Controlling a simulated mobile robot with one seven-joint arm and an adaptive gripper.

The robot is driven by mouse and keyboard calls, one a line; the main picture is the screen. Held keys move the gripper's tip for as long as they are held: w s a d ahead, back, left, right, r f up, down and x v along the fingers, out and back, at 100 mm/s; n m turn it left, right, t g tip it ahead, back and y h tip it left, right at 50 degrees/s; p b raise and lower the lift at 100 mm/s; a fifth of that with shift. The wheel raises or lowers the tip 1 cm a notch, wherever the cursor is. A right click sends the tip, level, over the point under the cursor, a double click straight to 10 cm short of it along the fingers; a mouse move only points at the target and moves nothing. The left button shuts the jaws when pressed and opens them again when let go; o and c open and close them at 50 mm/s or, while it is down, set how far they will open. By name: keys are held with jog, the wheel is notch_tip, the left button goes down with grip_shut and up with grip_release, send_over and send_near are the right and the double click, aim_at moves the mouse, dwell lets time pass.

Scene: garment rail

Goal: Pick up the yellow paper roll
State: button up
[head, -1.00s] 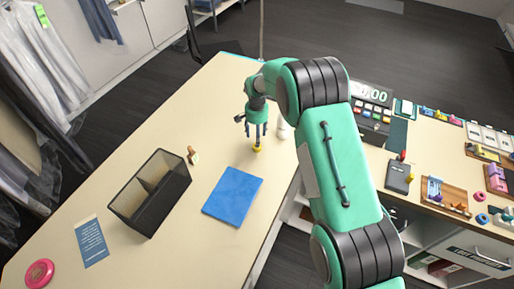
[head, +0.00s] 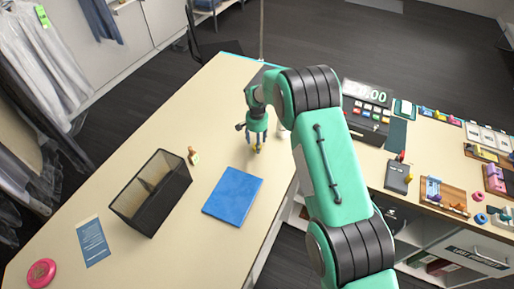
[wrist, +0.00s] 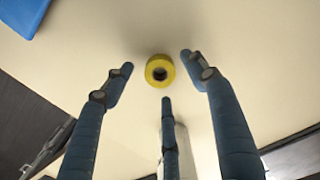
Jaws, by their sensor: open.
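The yellow paper roll (wrist: 160,70) stands on the cream table, its dark centre hole facing the wrist camera. In the wrist view my gripper (wrist: 160,75) is open, with three dark blue fingers spread around the roll's near side. No finger visibly touches it. In the head view my gripper (head: 257,145) points down at the table just beyond the blue folder. The roll (head: 258,151) is mostly hidden behind the fingers there, with only a small yellow patch showing.
The blue folder (head: 232,196) lies in front of the gripper. A black mesh organiser (head: 133,217) and a small wooden stamp (head: 193,156) are to its left. A white object (head: 284,133) stands close on the right, partly hidden.

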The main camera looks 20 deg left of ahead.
jog(key=shift+f, duration=1)
jog(key=c, duration=1.1)
